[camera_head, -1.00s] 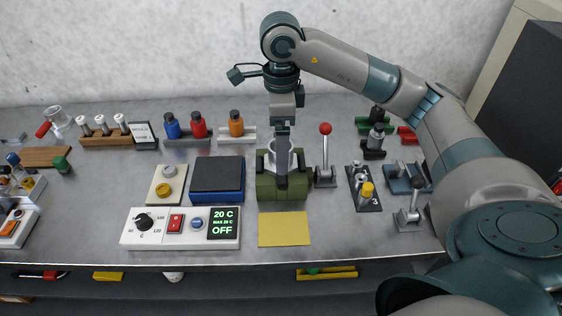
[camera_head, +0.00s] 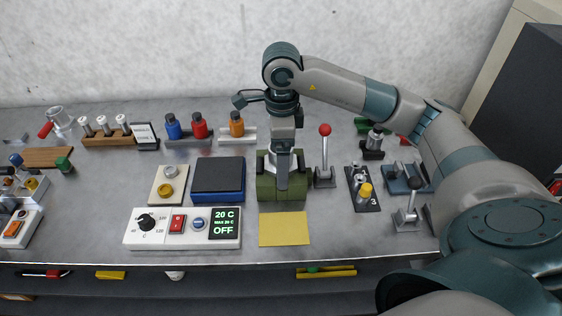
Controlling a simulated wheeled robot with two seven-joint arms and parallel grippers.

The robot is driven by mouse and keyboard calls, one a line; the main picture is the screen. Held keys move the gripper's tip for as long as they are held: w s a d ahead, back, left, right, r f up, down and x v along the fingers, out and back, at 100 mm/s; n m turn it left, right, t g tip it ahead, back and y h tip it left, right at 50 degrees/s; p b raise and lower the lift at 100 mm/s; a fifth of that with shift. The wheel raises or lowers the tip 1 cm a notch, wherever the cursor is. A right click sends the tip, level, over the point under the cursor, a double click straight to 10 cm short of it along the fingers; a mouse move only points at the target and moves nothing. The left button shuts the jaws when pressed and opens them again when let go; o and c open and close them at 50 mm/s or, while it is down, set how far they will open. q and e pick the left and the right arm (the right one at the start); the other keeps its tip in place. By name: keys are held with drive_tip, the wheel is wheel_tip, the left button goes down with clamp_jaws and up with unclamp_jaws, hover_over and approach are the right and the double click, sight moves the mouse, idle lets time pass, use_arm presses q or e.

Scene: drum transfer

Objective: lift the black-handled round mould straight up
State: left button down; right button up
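The round mould (camera_head: 294,162) is a pale round part at the green block (camera_head: 268,188), mostly hidden behind my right gripper. My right gripper (camera_head: 283,180) comes down from above, in front of the mould and over the middle of the block. A long dark upright piece covers the mould's centre; I cannot tell the black handle from the fingers there. Whether the fingers are shut on the handle cannot be seen. The mould appears low at the block, with no clear gap under it. My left gripper is not in view.
A red-knobbed lever (camera_head: 325,150) stands close right of the block. A blue box with a black top (camera_head: 218,178) is close on the left. A yellow pad (camera_head: 284,229) lies in front. The control panel (camera_head: 150,238) reads OFF. Bottles (camera_head: 199,126) stand behind.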

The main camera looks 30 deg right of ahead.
wheel_tip(320, 180, down, 3)
drive_tip(key=shift+s+r+p, duration=0.1)
drive_tip(key=shift+r+p, duration=0.05)
drive_tip(key=shift+p, duration=0.55)
drive_tip(key=shift+f, duration=0.45)
drive_tip(key=c, duration=1.5)
drive_tip(key=shift+r, duration=0.1)
